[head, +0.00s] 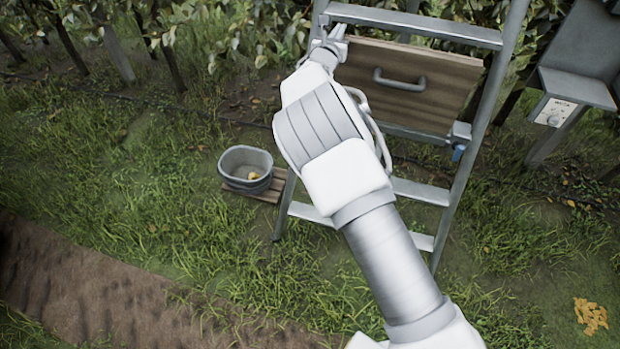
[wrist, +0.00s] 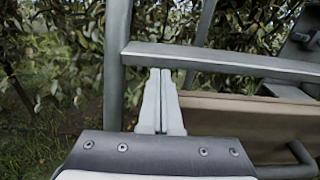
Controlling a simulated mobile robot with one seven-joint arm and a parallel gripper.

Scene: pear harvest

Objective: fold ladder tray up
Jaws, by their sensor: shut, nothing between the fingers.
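The ladder tray (head: 440,95) is a brown wooden panel with a grey bar handle (head: 400,82) on its face. It stands steeply, near upright, between the rails of the metal ladder (head: 478,110), below a step. My gripper (head: 338,32) is at the tray's upper left corner, beside the left rail. In the wrist view my gripper (wrist: 162,100) has its fingers together and empty, just below a ladder step (wrist: 215,62). The tray's top edge (wrist: 250,106) lies to the right of the fingers, and part of the handle (wrist: 298,155) shows. Whether the fingers touch the tray cannot be told.
A grey bucket (head: 232,160) with yellowish fruit stands on a small wooden pallet (head: 268,192) left of the ladder. Leafy plants are behind. Yellow bits (head: 591,314) lie on the grass at lower right.

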